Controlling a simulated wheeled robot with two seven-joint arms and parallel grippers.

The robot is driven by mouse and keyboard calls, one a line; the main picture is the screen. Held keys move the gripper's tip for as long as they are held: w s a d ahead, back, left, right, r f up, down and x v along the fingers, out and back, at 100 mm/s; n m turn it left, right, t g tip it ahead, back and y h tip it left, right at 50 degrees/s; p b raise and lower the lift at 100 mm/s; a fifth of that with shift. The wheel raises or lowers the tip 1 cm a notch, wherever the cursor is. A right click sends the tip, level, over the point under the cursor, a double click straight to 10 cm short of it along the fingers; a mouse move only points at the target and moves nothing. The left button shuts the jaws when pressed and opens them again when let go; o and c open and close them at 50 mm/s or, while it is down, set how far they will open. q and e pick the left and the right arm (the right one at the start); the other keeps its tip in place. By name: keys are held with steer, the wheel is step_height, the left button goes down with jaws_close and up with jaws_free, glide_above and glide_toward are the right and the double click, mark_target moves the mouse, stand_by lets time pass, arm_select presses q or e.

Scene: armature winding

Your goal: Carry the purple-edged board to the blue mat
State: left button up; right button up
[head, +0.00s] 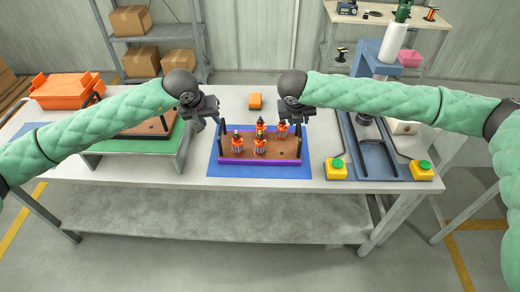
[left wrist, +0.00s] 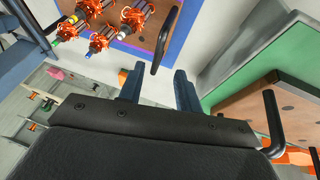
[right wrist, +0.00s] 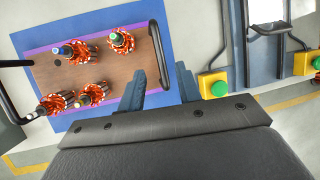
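The purple-edged board (head: 230,160) rests on the blue mat (head: 300,172) in the middle of the table, with mat showing around it. It carries several orange-wound armatures (head: 260,147) standing upright and has a black handle at each end. My left gripper (head: 213,119) is above the board's left end, open and empty; in the left wrist view its fingers (left wrist: 160,88) are apart, beside the black handle (left wrist: 165,40). My right gripper (head: 300,123) is above the right end, open and empty; in the right wrist view its fingers (right wrist: 162,85) are apart, near the other handle (right wrist: 160,55).
A green-topped stand (head: 95,148) with another brown board is at left, with an orange bin (head: 66,90) behind it. A blue press (head: 377,62) and yellow boxes with green buttons (head: 337,169) stand at right.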

steer(key=shift+v, duration=0.95)
arm_select(q)
steer(key=o, duration=0.6)
arm_select(e)
steer(key=o, duration=0.6)
arm_select(q)
steer(key=shift+r, duration=0.2)
steer(key=shift+v, duration=2.85)
arm_select(e)
steer(key=shift+r, duration=0.1)
